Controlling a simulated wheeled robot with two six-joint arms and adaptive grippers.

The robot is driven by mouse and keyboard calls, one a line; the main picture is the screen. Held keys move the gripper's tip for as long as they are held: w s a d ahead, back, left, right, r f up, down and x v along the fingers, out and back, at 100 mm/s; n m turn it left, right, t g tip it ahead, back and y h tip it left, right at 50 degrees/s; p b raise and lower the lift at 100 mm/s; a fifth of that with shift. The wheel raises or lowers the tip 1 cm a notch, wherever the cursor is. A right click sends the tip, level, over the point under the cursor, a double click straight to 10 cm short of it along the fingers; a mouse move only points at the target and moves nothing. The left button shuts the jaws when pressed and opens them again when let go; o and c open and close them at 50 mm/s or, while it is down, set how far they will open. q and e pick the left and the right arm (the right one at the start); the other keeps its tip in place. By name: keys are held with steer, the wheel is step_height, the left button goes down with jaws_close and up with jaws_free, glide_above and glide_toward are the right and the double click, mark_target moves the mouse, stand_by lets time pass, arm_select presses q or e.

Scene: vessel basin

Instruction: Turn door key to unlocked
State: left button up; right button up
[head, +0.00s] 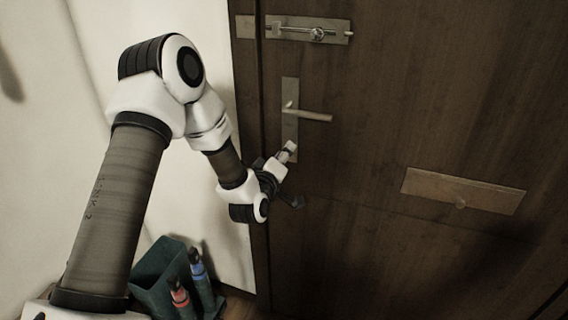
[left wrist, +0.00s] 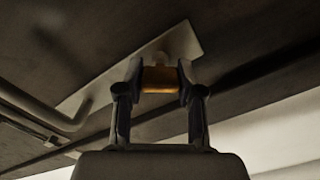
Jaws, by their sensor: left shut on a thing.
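The dark wooden door (head: 400,110) fills the right of the head view. A pale metal lock plate (head: 290,95) carries a lever handle (head: 315,114) that points right, about level. My left gripper (head: 287,153) is at the lower end of the plate, below the lever. In the left wrist view its two dark fingers (left wrist: 160,76) are shut on a brass-coloured key (left wrist: 160,79) in front of the plate (left wrist: 180,50). The fingers hide much of the key, and I cannot tell its turn angle. My right gripper is not in view.
A sliding bolt (head: 317,34) is mounted high on the door. A letter plate (head: 463,190) is at lower right. A green bin (head: 158,278) with umbrella-like items stands on the floor by the white wall (head: 60,150).

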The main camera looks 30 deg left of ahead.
arm_select(q)
steer(key=n+b, duration=0.4)
steer(key=shift+f, duration=0.3)
steer(key=shift+r+n+b, duration=0.15)
steer(key=shift+n+b, duration=0.85)
steer(key=shift+n, duration=0.6)
steer(key=o, duration=1.2)
steer(key=shift+c, duration=0.2)
steer(key=v, duration=0.7)
steer(key=shift+s, duration=0.3)
